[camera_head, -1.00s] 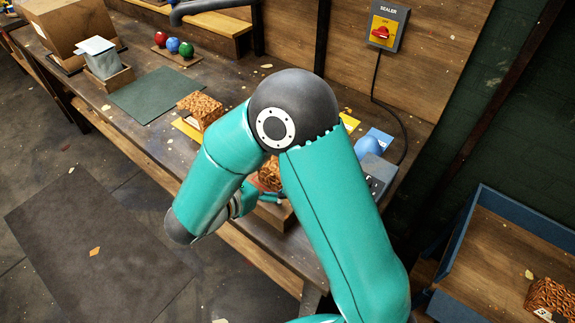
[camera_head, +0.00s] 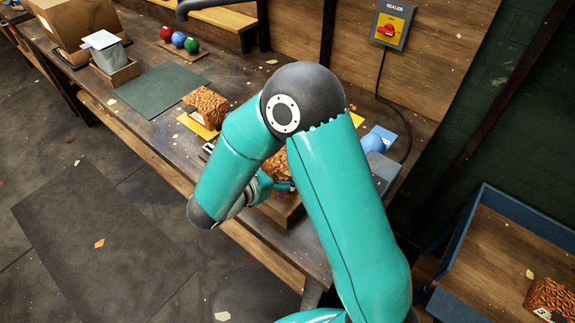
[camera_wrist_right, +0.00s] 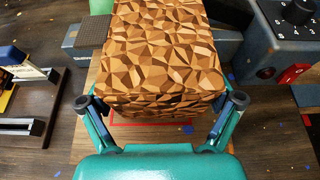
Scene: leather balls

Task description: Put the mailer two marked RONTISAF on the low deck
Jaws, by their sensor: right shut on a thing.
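My right gripper (camera_wrist_right: 165,108) is shut on a brown mailer with a faceted pattern (camera_wrist_right: 160,50), one finger on each side. In the head view my teal arm hides much of this mailer (camera_head: 277,167), which is at a wooden board (camera_head: 284,207) on the bench. I cannot tell whether it is clear of the board. No RONTISAF mark is readable. A similar mailer (camera_head: 205,104) sits on a yellow sheet. A third, labelled 3 (camera_head: 550,297), sits on the low wooden deck with blue walls (camera_head: 490,250) at right. My left gripper is not in view.
The deck's middle is free.

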